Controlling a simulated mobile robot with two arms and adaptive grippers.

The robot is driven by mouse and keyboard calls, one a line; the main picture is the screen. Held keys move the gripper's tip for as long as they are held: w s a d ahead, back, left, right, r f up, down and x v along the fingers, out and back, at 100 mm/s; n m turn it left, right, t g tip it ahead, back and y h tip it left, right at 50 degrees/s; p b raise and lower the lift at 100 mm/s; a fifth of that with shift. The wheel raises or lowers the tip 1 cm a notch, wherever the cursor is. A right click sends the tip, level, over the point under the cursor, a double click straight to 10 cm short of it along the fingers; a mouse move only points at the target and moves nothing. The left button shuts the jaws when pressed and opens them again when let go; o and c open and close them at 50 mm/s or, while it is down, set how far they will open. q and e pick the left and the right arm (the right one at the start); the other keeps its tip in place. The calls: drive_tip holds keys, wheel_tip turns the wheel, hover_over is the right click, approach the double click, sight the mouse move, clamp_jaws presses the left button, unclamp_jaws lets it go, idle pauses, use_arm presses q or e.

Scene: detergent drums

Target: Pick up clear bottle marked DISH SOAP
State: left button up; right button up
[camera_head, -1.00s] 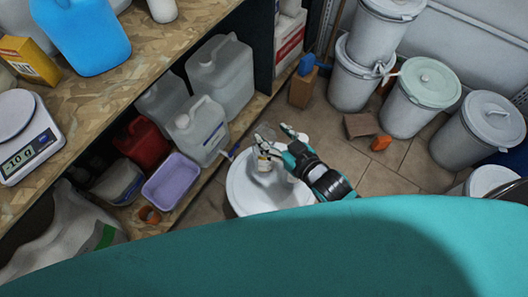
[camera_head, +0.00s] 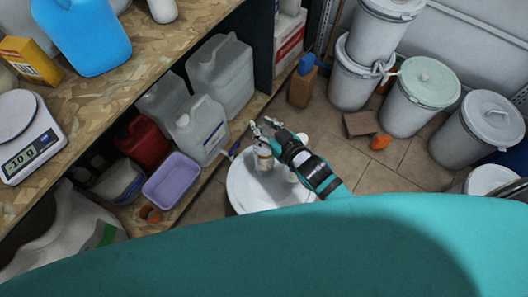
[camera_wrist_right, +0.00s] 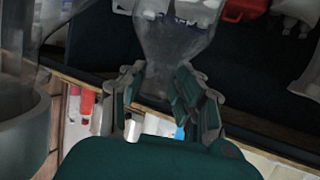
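A small clear bottle (camera_head: 264,160) with a pale label stands upright on the white drum lid. Its print is too small to read in the head view. My right gripper (camera_head: 262,126) is at the bottle's top, above the lid. In the right wrist view a clear bottle (camera_wrist_right: 176,45) with print on it narrows down between the fingers of my right gripper (camera_wrist_right: 160,85). The fingers lie on both sides of its narrow part, but whether they press on it is unclear. My left gripper is out of view.
The white drum (camera_head: 245,193) stands beside the shelf. The lower shelf holds large jugs (camera_head: 222,75), a red canister (camera_head: 143,143) and a purple tub (camera_head: 171,181). Several lidded drums (camera_head: 420,97) stand at the right. Tiled floor (camera_head: 345,155) lies between, with a brick-like block (camera_head: 361,123).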

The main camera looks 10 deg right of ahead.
clamp_jaws()
